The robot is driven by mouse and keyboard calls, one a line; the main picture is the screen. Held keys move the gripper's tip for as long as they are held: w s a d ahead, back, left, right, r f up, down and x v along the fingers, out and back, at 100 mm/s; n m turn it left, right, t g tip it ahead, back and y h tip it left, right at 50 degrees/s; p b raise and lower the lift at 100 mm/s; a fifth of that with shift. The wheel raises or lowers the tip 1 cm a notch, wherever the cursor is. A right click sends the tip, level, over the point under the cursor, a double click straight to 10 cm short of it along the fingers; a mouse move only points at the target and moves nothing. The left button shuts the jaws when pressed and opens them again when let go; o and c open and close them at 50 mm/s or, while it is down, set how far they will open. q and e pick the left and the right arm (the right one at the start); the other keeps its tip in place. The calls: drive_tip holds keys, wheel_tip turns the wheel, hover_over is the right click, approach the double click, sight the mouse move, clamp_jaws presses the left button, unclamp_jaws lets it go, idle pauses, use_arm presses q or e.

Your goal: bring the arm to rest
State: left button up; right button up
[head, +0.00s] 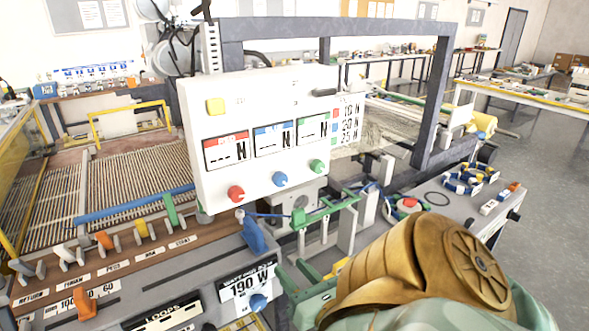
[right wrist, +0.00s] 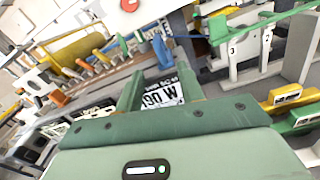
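My right arm comes in at the lower right of the head view, with a tan joint and a pale green link. My right gripper (head: 300,290) is green and hangs over the front of the machine, beside the "190 W" display (head: 247,283). In the right wrist view the two fingers of my right gripper (right wrist: 160,78) stand apart with nothing held between them. The display (right wrist: 162,95) shows beyond the gap. Whether the fingers touch the machine cannot be told. My left gripper is not in view.
A white control panel (head: 262,135) with knobs stands behind the gripper. A row of coloured levers (head: 105,240) runs along the left, with a blue lever (head: 253,236) near the gripper. Green brackets (head: 325,211) stand close behind. Open floor (head: 550,170) lies to the right.

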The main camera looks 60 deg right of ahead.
idle(0.4)
drive_tip(key=s+a+f+m+g+y, duration=0.1)
drive_tip(key=a+f+m+g, duration=0.15)
drive_tip(key=f, duration=0.75)
drive_tip(key=s+a+f+m+g+y, duration=0.15)
drive_tip(key=f+m, duration=0.25)
drive_tip(key=f, duration=0.7)
drive_tip(key=s+a+f+m+g+y, duration=0.1)
drive_tip(key=a+f+m+g+y, duration=0.2)
drive_tip(key=f, duration=0.7)
drive_tip(key=s+a+f+m+g+y+b, duration=0.1)
drive_tip(key=s+a+f+m, duration=0.4)
drive_tip(key=f, duration=0.6)
drive_tip(key=s+a+f+m+g+y+b, duration=0.1)
drive_tip(key=s+a+f+m+g+y, duration=0.1)
drive_tip(key=s+a+f+m+g, duration=0.3)
drive_tip(key=s+f+m+g, duration=0.1)
drive_tip(key=s+f+m, duration=0.3)
drive_tip(key=s+f, duration=0.2)
drive_tip(key=shift+s+f+g+y, duration=0.3)
drive_tip(key=shift+y, duration=0.05)
